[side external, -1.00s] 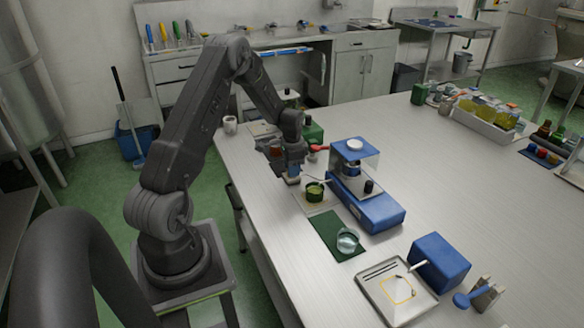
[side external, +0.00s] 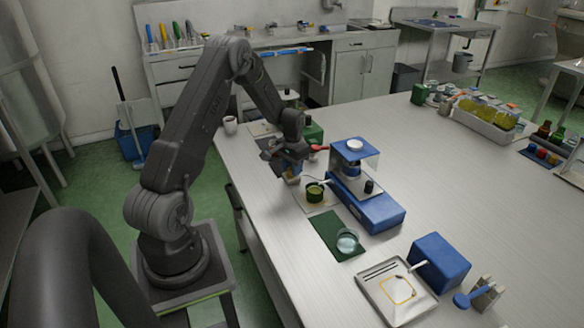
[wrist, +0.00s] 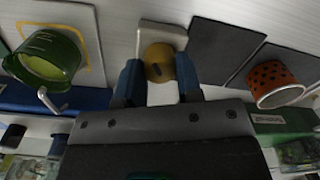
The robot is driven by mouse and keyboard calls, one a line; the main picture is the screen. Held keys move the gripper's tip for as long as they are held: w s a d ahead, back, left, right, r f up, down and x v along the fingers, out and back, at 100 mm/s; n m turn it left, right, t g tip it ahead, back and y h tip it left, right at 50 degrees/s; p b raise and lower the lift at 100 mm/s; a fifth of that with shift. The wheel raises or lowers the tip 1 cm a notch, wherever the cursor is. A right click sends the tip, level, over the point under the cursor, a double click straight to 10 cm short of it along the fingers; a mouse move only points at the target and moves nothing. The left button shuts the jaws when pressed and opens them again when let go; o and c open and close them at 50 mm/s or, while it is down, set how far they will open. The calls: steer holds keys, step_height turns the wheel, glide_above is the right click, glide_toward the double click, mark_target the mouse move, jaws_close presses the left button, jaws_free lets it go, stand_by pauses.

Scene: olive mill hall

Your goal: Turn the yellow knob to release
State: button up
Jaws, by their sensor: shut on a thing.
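The yellow knob (wrist: 159,62) is round with a dark mark on its face, and it sits on a pale plate (wrist: 164,30) in the wrist view. My gripper (wrist: 160,84) has its two blue fingers on either side of the knob and is shut on it. In the side view my gripper (side external: 291,178) points down at the near-left edge of the bench, and the knob is mostly hidden there by the fingers.
A green cup (wrist: 48,58) with yellow-green contents stands close on one side. An orange dotted cup (wrist: 273,83) stands on the other. In the side view a blue device (side external: 374,211) and a glass dish (side external: 347,240) are nearby. The right bench middle is clear.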

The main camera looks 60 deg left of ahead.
steer(key=n, duration=0.5)
steer(key=shift+n, duration=0.3)
steer(key=n, duration=0.6)
stand_by(0.4)
steer(key=o, duration=0.9)
steer(key=shift+o, duration=0.2)
steer(key=shift+a, duration=0.1)
steer(key=shift+r, duration=0.1)
step_height(320, 180, up, 14)
steer(key=shift+w, duration=0.15)
